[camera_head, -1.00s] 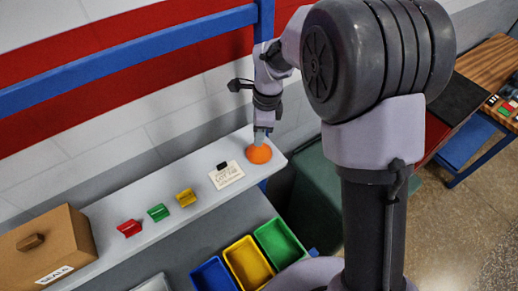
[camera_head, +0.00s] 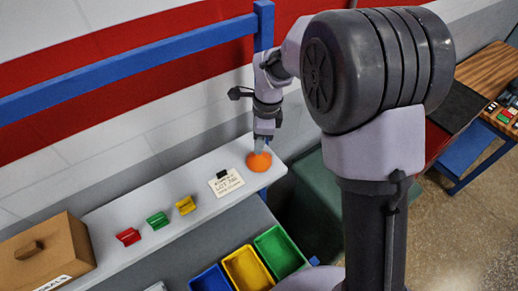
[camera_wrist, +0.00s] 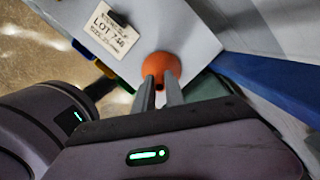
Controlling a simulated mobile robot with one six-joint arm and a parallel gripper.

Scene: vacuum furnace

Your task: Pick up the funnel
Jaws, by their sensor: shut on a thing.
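The orange funnel (camera_head: 259,162) is at the right end of the white shelf (camera_head: 150,189) in the head view. My gripper (camera_head: 260,144) is directly above it, pointing down, with its fingertips at the funnel's top. In the wrist view the funnel (camera_wrist: 161,66) lies at the tips of my gripper (camera_wrist: 160,86), whose two fingers are closed on its narrow part. The funnel's wide part faces the shelf. I cannot tell whether it touches the shelf or is slightly above it.
A lot card (camera_head: 226,182) with a black clip lies left of the funnel. Red, green and yellow clips (camera_head: 157,220) sit farther left, near a brown box (camera_head: 45,250). Blue, yellow and green bins (camera_head: 279,252) stand below the shelf. A blue rail (camera_head: 130,60) runs behind.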

